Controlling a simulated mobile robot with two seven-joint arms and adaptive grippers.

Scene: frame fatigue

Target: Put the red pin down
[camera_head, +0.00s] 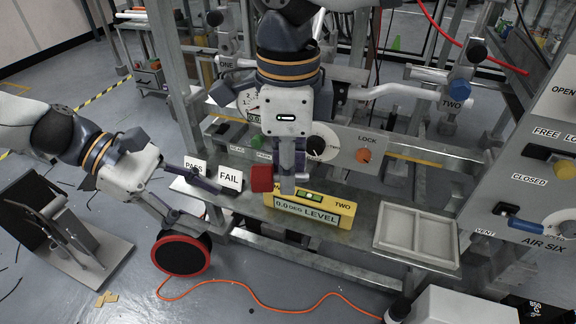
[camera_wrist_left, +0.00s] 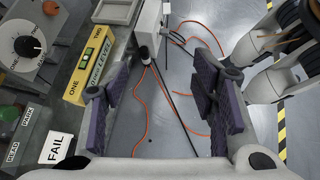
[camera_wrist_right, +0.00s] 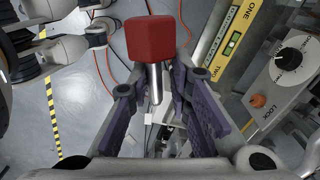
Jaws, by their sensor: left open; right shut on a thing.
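The red pin (camera_head: 262,178) has a block-shaped red head and a grey metal shank. In the right wrist view its head (camera_wrist_right: 151,38) is beyond the fingertips and its shank runs back between the fingers. My right gripper (camera_head: 288,182) is shut on the pin, above the bench rail beside the FAIL card. Whether the pin touches anything below is unclear. My left gripper (camera_head: 188,200) is open and empty, left of the PASS and FAIL cards. In the left wrist view its fingers (camera_wrist_left: 165,85) are spread wide with floor between them.
The yellow level (camera_head: 318,214) lies right of the pin, close to my right gripper. A pale divided tray (camera_head: 417,238) is further right. The PASS card (camera_head: 195,168) and FAIL card (camera_head: 230,178) stand nearby. An orange cable (camera_head: 240,282) crosses the floor.

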